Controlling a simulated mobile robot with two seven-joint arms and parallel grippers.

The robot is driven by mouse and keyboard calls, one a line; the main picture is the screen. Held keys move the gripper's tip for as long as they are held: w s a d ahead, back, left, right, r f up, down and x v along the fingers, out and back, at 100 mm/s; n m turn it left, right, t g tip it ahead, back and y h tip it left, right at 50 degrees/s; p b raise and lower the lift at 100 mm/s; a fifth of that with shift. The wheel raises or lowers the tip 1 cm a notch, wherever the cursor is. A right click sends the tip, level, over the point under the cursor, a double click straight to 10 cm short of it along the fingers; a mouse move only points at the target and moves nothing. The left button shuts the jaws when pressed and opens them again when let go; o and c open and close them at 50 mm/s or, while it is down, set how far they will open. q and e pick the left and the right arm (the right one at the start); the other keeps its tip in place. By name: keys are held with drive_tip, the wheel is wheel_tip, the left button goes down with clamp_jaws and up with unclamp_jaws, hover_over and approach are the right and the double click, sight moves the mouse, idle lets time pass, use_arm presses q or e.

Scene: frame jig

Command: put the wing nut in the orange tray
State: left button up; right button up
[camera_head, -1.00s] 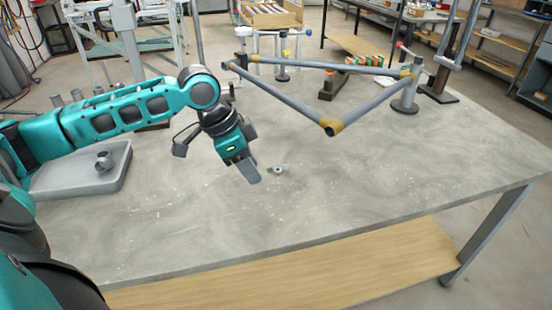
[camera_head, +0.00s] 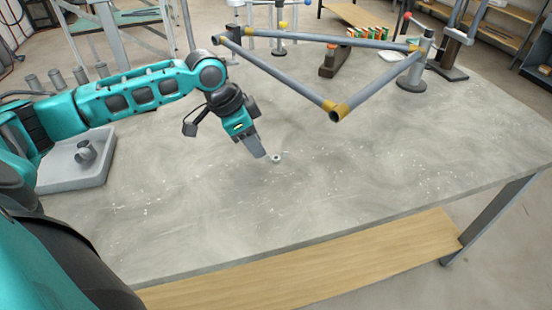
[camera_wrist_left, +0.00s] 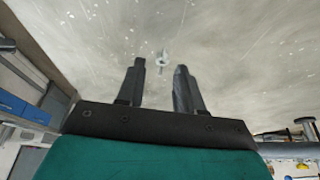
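The wing nut (camera_head: 277,157) is a small grey piece lying on the stone-look tabletop, just right of my left gripper's tips in the head view. My left gripper (camera_head: 261,154) points down at the table close beside it. In the left wrist view the two fingers of the left gripper (camera_wrist_left: 160,65) stand apart with nothing between them, and the wing nut (camera_wrist_left: 162,58) shows near the gap at their tips. I cannot tell the exact height of the fingertips over the table. No orange tray shows. My right gripper is out of view.
A grey tray (camera_head: 62,181) at the left holds a grey pipe fitting (camera_head: 86,151). A frame of grey tubes (camera_head: 290,86) with yellow-brown joints stands on supports behind the wing nut. Small coloured boxes (camera_head: 367,32) sit at the back. The table's front and right are clear.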

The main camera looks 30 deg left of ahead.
sight(276, 157)
use_arm(q)
drive_tip(key=x, duration=0.5)
drive_tip(key=shift+w+a+f+b, duration=0.1)
drive_tip(key=shift+w+f+b, duration=0.15)
drive_tip(key=shift+w, duration=0.25)
drive_tip(key=shift+r, duration=0.1)
drive_tip(key=shift+c, duration=0.2)
clamp_jaws()
